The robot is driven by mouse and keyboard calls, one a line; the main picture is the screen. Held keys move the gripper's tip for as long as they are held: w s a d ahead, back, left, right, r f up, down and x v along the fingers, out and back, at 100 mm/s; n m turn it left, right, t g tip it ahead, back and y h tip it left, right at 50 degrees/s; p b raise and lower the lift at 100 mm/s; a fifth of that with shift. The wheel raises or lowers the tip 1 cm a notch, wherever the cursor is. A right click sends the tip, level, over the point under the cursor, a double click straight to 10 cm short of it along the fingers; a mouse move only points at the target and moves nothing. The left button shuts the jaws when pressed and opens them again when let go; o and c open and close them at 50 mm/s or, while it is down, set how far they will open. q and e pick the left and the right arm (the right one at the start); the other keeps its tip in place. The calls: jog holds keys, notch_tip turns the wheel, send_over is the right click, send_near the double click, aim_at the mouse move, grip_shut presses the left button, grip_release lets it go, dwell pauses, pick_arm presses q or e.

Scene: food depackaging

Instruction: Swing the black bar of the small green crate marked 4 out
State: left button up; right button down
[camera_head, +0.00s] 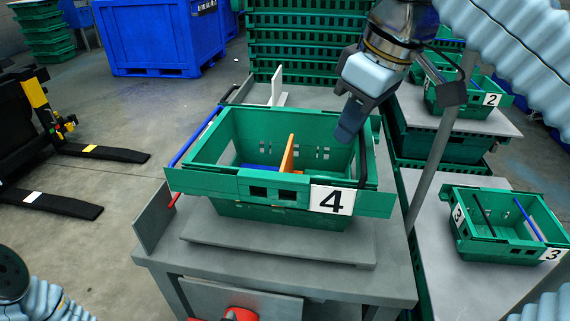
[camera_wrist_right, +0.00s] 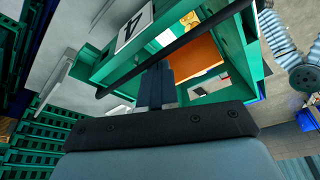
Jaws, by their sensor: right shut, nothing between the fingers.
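The small green crate marked 4 (camera_head: 215,183) stands on a grey stand, its white number label (camera_head: 332,200) on the near side. Its black bar (camera_head: 363,165) runs along the right side of the crate; in the right wrist view the bar (camera_wrist_right: 190,38) crosses just beyond the fingertips. My right gripper (camera_head: 347,133) is shut and empty, pointing down at the crate's right rim beside the bar. In the right wrist view its fingers (camera_wrist_right: 157,85) reach close to the bar; I cannot tell if they touch it. My left gripper is out of view.
A blue bar (camera_head: 196,138) lies along the crate's left side. An orange piece (camera_head: 288,153) stands inside the crate. Green crates marked 2 (camera_head: 470,103) and 3 (camera_head: 500,253) stand on grey surfaces to the right. A grey post (camera_head: 437,150) rises nearby.

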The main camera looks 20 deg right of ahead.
jog(key=shift+s+d, duration=0.1)
jog(key=shift+s+d+f, duration=0.2)
jog(key=shift+s+d, duration=0.1)
jog(key=shift+d, duration=0.2)
dwell(0.6)
notch_tip(320, 180, up, 8)
jog(key=shift+w+a, duration=0.3)
jog(key=shift+a, duration=0.15)
dwell(0.5)
